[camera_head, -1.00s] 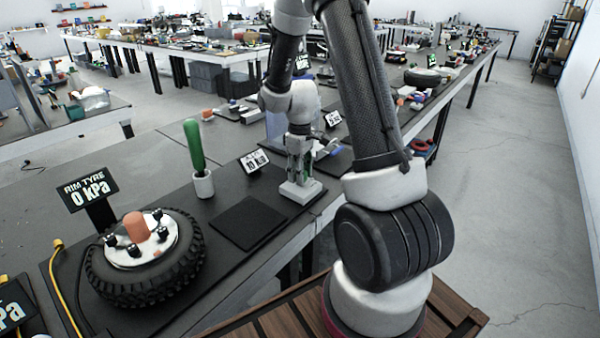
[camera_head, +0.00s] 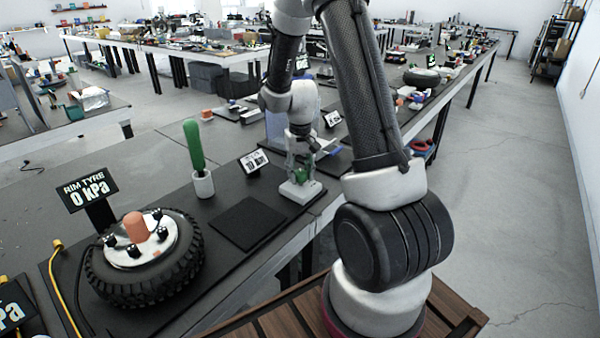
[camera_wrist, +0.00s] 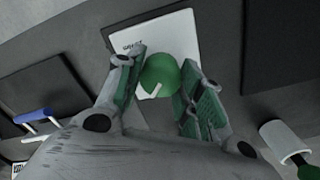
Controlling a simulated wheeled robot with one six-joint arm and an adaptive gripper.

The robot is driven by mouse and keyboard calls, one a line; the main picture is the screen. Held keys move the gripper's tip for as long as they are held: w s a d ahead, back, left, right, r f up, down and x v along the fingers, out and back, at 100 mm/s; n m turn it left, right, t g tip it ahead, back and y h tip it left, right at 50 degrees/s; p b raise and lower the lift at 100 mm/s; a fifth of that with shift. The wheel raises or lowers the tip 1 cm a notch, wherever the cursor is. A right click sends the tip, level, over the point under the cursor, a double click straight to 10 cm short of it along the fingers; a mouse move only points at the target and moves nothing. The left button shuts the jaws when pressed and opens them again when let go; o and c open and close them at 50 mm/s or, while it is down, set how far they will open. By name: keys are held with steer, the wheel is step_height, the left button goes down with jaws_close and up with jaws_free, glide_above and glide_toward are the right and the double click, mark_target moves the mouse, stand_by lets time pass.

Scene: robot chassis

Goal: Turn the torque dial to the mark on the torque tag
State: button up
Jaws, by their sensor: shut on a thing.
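The torque dial is a round green knob (camera_wrist: 163,70) with a white line across its near edge. It sits on a white base block (camera_wrist: 168,33); the base shows in the head view (camera_head: 300,191). My gripper (camera_wrist: 160,92) is shut on the knob, with green-padded fingers on its two sides. In the head view my gripper (camera_head: 299,172) points down over the base. A dark tag with a white face (camera_head: 254,160), apparently the torque tag, stands to the left behind the base; its mark is too small to read.
A green-handled tool (camera_head: 194,146) stands in a white cup (camera_head: 203,184) left of the dial. A dark square mat (camera_head: 248,223) lies in front. The table edge is close on the right.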

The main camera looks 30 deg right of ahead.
mark_target(301, 171)
steer(key=m, duration=0.6)
steer(key=shift+d+m, duration=0.1)
steer(key=shift+m, duration=0.2)
steer(key=m, duration=0.5)
steer(key=shift+m, duration=0.3)
steer(key=shift+r, duration=0.1)
steer(key=o, duration=1)
steer(key=shift+s, duration=0.1)
step_height(301, 171, up, 12)
